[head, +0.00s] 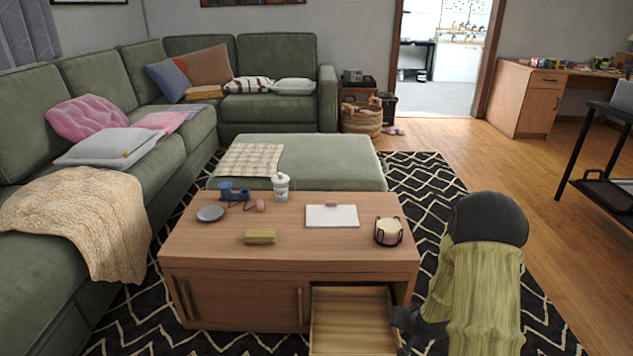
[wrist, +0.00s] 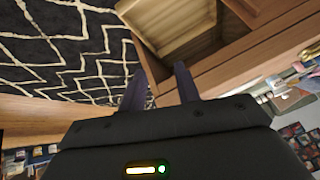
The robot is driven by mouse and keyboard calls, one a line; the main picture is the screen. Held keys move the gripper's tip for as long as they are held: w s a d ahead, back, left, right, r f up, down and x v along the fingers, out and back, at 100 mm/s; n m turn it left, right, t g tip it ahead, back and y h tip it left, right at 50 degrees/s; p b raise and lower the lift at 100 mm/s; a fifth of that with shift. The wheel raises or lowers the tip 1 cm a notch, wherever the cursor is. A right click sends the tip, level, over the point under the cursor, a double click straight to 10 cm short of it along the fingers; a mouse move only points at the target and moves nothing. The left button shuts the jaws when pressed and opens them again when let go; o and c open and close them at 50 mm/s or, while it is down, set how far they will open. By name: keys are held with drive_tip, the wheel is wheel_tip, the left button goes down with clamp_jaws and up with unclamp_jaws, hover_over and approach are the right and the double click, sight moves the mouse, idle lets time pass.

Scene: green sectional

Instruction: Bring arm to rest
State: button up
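My arm shows at the lower right of the head view, with a dark cap and a yellow-green sleeve. The dark end of my gripper (head: 403,322) is low, beside the right edge of the open drawer (head: 350,318); its fingers are not clear there. In the wrist view my gripper (wrist: 160,85) has its two dark fingers apart with nothing between them. The drawer's wooden inside (wrist: 180,25) lies beyond the fingertips and looks empty where visible. I cannot tell whether the gripper touches the drawer.
The drawer is pulled out from the coffee table (head: 300,258), which holds a bottle (head: 280,187), a plate (head: 210,213), a white board (head: 331,216) and a candle holder (head: 388,231). A black patterned rug (head: 425,180) lies underneath.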

drive_tip(key=s+a+r+n+g+p, duration=0.2)
drive_tip(key=s+a+r, duration=0.2)
drive_tip(key=s+r, duration=0.65)
drive_tip(key=s+a+r+n+g+p, duration=0.2)
drive_tip(key=s+a+r, duration=0.2)
drive_tip(key=s+r, duration=0.7)
wheel_tip(320, 180, up, 39)
drive_tip(key=w+p, duration=0.1)
drive_tip(key=p, duration=3.7)
drive_tip(key=shift+w+h, duration=0.35)
drive_tip(key=shift+h, duration=0.05)
drive_tip(key=shift+f, duration=0.2)
